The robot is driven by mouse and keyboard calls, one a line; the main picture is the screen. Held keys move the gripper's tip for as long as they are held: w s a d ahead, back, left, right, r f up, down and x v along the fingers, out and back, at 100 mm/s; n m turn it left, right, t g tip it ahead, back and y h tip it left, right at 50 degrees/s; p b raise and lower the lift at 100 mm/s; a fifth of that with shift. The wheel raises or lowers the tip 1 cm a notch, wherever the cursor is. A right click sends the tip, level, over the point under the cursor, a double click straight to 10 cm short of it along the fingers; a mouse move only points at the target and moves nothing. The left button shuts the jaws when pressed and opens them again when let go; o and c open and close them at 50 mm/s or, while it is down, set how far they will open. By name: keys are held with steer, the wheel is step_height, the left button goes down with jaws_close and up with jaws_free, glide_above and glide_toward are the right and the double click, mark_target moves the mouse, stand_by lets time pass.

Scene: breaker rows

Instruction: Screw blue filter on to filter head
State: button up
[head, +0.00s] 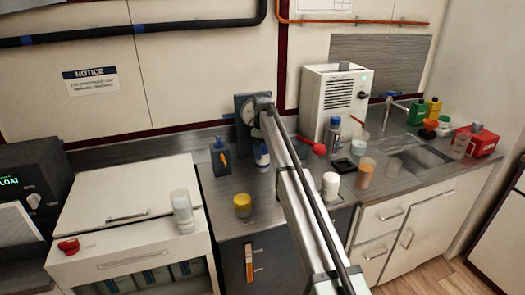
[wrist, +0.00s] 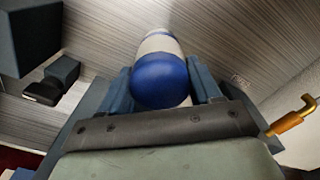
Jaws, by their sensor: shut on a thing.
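The blue filter (wrist: 160,80), a rounded white cylinder with a wide blue band, is between the two fingers of my gripper (wrist: 163,88) in the wrist view. The fingers are shut on its sides. In the head view the filter (head: 262,157) shows upright, just left of my arm, below a dark wall block with a round gauge (head: 249,112). My arm hides part of this block and most of the gripper. I cannot tell clearly which part is the filter head, nor whether the filter touches it.
A yellow-topped jar (head: 242,205) is on the counter in front. A white-capped container (head: 330,186), an orange-filled beaker (head: 365,172) and a white box unit (head: 335,105) are to the right.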

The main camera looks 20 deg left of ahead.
steer(key=m, duration=0.3)
steer(key=shift+m, duration=0.4)
steer(key=m, duration=0.3)
steer(key=shift+m, duration=0.4)
steer(key=o, duration=0.9)
steer(key=shift+o, duration=0.2)
